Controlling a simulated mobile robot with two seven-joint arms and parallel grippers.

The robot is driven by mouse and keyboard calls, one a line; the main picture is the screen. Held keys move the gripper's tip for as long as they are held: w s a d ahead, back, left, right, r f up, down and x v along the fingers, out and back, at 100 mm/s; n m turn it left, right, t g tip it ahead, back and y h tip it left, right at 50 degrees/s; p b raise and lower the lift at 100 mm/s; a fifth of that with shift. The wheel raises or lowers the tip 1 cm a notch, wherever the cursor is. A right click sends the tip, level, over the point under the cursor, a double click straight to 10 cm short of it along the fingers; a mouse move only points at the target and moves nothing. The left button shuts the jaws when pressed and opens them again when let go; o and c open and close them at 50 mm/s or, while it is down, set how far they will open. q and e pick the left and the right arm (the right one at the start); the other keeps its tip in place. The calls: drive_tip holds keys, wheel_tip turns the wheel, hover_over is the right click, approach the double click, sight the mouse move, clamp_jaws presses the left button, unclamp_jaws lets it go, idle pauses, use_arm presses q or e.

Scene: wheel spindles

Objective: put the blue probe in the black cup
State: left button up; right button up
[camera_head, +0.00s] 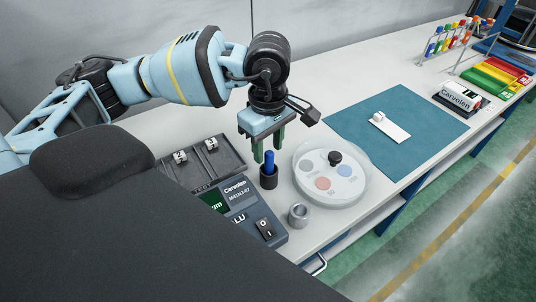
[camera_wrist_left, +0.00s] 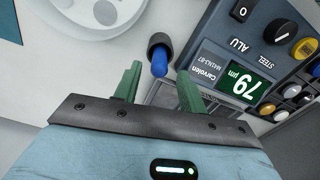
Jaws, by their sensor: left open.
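The blue probe (camera_head: 269,158) stands upright in the black cup (camera_head: 268,182), its blue upper part showing above the rim and its lower end hidden inside. My left gripper (camera_head: 269,152) is open above the cup, with its green fingers pointing down around or just above the probe's top. In the left wrist view, the probe (camera_wrist_left: 160,66) shows between the fingertips (camera_wrist_left: 159,72), apart from both fingers, with the cup (camera_wrist_left: 158,42) just beyond them. My right gripper is not in view.
A gauge (camera_head: 242,215) with a green display stands close to the cup. A round white dish (camera_head: 345,190) is right of it, and a grey metal ring (camera_head: 298,215) is in front. A dark tray (camera_head: 226,164) lies left. The teal mat (camera_head: 428,133) has free room.

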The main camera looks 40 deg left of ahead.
use_arm(q)
wheel_tip(320, 180, up, 8)
idle(1.8)
